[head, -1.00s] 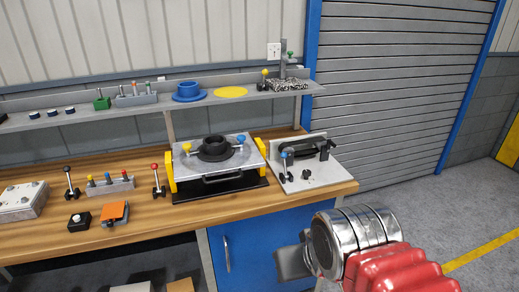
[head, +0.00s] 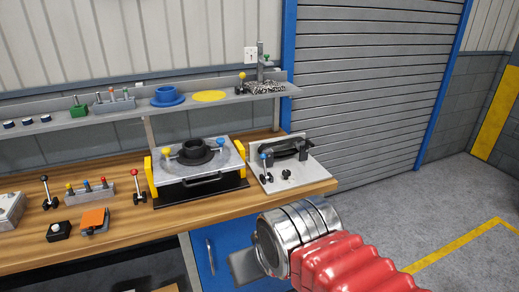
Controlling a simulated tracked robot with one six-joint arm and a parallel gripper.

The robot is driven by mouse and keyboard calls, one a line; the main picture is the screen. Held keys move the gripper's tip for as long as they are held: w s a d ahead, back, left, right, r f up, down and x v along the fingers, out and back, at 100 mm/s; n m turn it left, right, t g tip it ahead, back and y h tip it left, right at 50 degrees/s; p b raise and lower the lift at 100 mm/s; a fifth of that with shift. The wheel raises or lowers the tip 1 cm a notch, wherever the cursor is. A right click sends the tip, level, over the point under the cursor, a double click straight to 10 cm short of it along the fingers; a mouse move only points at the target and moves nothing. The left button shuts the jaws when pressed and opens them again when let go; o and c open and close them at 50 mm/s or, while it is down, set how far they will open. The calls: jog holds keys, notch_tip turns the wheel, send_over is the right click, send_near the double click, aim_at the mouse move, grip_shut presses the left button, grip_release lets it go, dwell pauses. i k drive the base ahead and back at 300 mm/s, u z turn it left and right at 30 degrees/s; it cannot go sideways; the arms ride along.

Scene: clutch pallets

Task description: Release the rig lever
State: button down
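Several levers stand on the bench, and I cannot tell for certain which is the rig lever. A blue-knobbed lever (head: 264,165) stands upright on a light plate (head: 309,178) at the bench's right end, beside a black bar-shaped part (head: 291,152). A red-knobbed lever (head: 137,186) and a dark-knobbed lever (head: 46,190) stand further left. Between them and the plate is a fixture (head: 160,175) with yellow and blue knobs and a black ring (head: 195,152). My gripper (head: 243,267) is in front of the bench's right part, apart from all levers; its fingers are mostly hidden behind the silver wrist.
A shelf (head: 135,108) above the bench holds a blue flanged part (head: 167,97), a yellow disc (head: 209,97) and a stand (head: 261,72). An orange-topped block (head: 94,219) and a black button box (head: 58,231) lie near the front edge. Open floor (head: 430,210) is at right.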

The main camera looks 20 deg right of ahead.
aim_at(263, 157)
jog(key=z, duration=0.05)
jog(key=i, duration=1)
jog(key=u, duration=0.05)
